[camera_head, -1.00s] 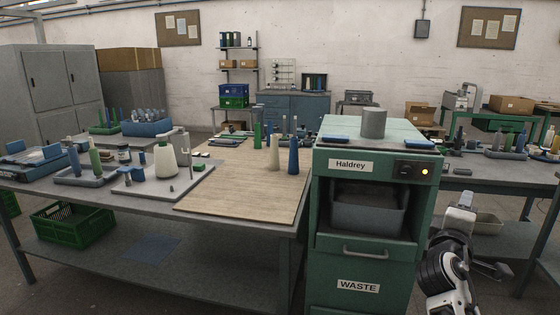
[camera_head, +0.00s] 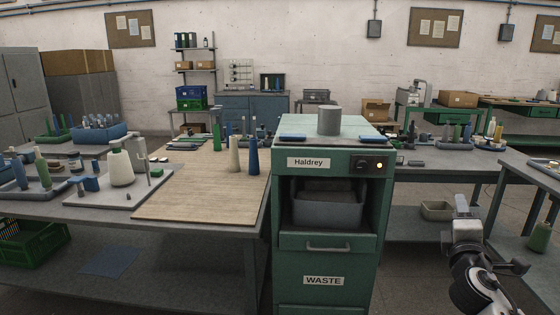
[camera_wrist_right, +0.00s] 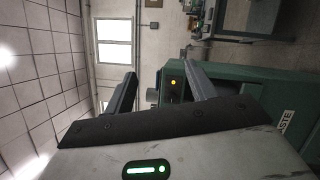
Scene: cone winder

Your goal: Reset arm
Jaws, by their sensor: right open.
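My right arm comes in at the lower right of the head view, with its gripper (camera_head: 464,212) raised in front of the right-hand benches, right of the green Haldrey cabinet (camera_head: 335,255). In the right wrist view the two dark fingers (camera_wrist_right: 160,92) stand wide apart with nothing between them. The gripper is open and touches nothing that I can see. The cabinet also shows behind the fingers in the wrist view (camera_wrist_right: 250,98). My left gripper is not in view.
A wooden board (camera_head: 200,190) on the left bench holds a cream cone (camera_head: 235,154) and a blue cone (camera_head: 253,156). A grey bin (camera_head: 328,211) sits in the cabinet's opening. A bench (camera_head: 535,172) stands close at the right. Open floor lies right of the cabinet.

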